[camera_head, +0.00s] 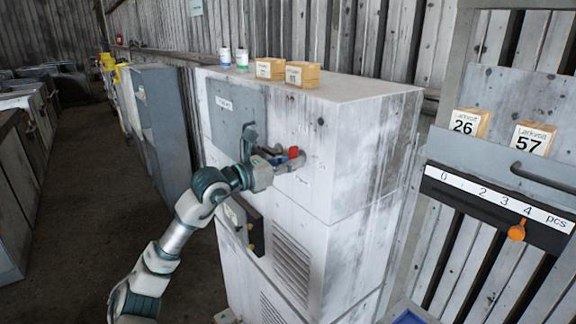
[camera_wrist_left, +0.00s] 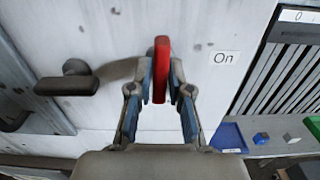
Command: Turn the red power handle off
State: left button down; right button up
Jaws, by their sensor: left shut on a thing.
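The red power handle (camera_wrist_left: 161,72) stands upright between the fingers of my left gripper (camera_wrist_left: 160,88) in the left wrist view. The fingers are shut on it from both sides. An "On" label (camera_wrist_left: 224,58) is to the right of the handle. In the head view my left gripper (camera_head: 284,162) reaches the front of the white cabinet (camera_head: 350,140), and a small part of the red handle (camera_head: 293,153) shows at its fingers. My right gripper is not in view.
A dark door handle (camera_wrist_left: 68,82) sticks out left of the red handle. Two boxes (camera_head: 303,75) and two small containers (camera_head: 242,58) stand on the cabinet top. At the right, a rack has an orange knob (camera_head: 517,232) on a numbered strip.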

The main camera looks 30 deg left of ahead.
pick_arm(q)
jog(key=shift+a+r+n, duration=0.1)
jog(key=shift+r+n, duration=0.3)
jog(key=c, duration=1.2)
grip_release()
jog(key=shift+w+f, duration=0.15)
jog(key=shift+o, duration=0.2)
jog(key=shift+w+f, duration=0.2)
jog(key=shift+s+f, duration=0.1)
jog(key=v, duration=1.1)
jog(key=shift+s+a, duration=0.15)
jog(key=shift+s, duration=0.25)
